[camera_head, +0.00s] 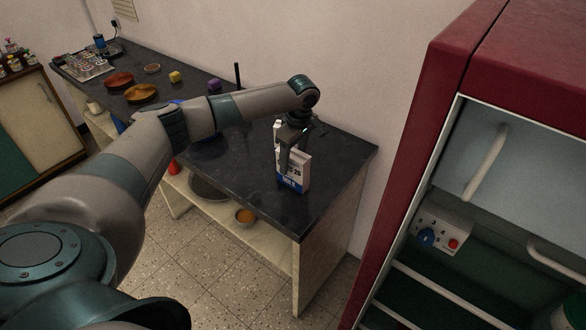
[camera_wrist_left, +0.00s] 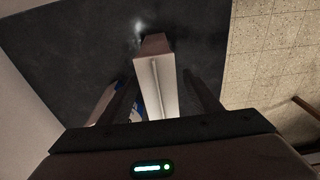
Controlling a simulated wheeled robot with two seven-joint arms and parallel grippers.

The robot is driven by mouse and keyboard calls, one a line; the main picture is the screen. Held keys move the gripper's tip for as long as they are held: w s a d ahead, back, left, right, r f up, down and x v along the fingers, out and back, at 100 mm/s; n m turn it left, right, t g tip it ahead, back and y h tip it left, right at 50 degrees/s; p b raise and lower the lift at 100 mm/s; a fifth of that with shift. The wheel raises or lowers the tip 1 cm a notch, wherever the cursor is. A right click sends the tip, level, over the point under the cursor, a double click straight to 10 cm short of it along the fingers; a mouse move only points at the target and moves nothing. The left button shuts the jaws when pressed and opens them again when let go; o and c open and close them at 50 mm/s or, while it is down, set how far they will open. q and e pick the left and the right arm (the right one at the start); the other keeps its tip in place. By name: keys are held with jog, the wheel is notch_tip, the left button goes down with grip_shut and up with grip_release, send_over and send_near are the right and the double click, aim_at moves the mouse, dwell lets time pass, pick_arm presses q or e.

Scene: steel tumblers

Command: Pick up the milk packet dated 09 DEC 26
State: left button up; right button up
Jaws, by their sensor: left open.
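A white and blue milk packet (camera_head: 293,173) stands upright on the dark counter in the head view. Dark print shows on its face, partly covered by a finger and too small to read surely. A second white packet (camera_head: 277,127) shows partly behind my gripper. My left gripper (camera_head: 291,158) points down over the packets and is open. In the left wrist view, one packet (camera_wrist_left: 156,72) stands between the two open fingers (camera_wrist_left: 160,78), with a gap visible on the right. Another packet with blue print (camera_wrist_left: 103,101) is outside the left finger, partly hidden. My right gripper is not in view.
The dark counter (camera_head: 335,160) is clear to the right of the packets. A red cabinet (camera_head: 420,130) stands at right. A bowl (camera_head: 245,216) sits on the lower shelf.

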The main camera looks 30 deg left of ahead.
aim_at(293, 152)
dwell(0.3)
pick_arm(q)
grip_shut()
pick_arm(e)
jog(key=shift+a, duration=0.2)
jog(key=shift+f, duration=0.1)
